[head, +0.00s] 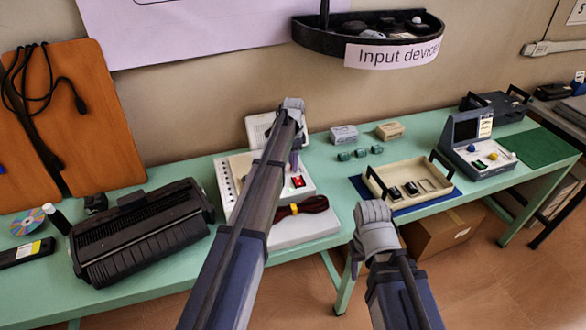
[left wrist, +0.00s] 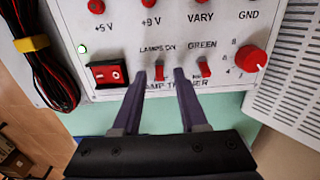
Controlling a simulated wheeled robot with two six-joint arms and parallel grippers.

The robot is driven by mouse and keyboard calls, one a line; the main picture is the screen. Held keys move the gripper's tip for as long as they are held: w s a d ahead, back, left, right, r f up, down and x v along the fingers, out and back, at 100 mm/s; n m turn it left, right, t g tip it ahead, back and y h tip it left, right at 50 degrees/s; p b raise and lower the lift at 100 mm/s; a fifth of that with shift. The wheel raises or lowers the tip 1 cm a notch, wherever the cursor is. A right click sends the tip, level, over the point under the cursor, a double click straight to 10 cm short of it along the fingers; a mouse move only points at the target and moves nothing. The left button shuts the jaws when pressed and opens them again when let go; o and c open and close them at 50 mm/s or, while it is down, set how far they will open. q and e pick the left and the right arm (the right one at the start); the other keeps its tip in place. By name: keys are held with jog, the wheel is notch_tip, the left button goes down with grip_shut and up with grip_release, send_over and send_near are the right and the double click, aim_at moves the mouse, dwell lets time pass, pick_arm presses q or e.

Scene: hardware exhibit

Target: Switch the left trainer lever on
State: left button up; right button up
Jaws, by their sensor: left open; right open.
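The trainer (head: 243,170) is a pale box with a white panel on the green table. In the left wrist view, its panel (left wrist: 120,40) shows two small red levers side by side under the labels "LAMPS ON" and "GREEN". The left lever (left wrist: 159,73) sits between the tips of my left gripper (left wrist: 160,74), which is open with a finger on each side. The right lever (left wrist: 205,69) is just outside the right finger. My left gripper (head: 294,160) is partly hidden by its arm in the head view. My right gripper (head: 354,263) hangs before the table edge, mostly hidden.
A bundled cable (head: 303,207) lies beside the trainer. A printer (head: 140,235) and a cream tray (head: 377,187) flank it.

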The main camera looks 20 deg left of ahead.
pick_arm(q)
jog(key=shift+f, duration=0.1)
grip_shut()
dwell(0.3)
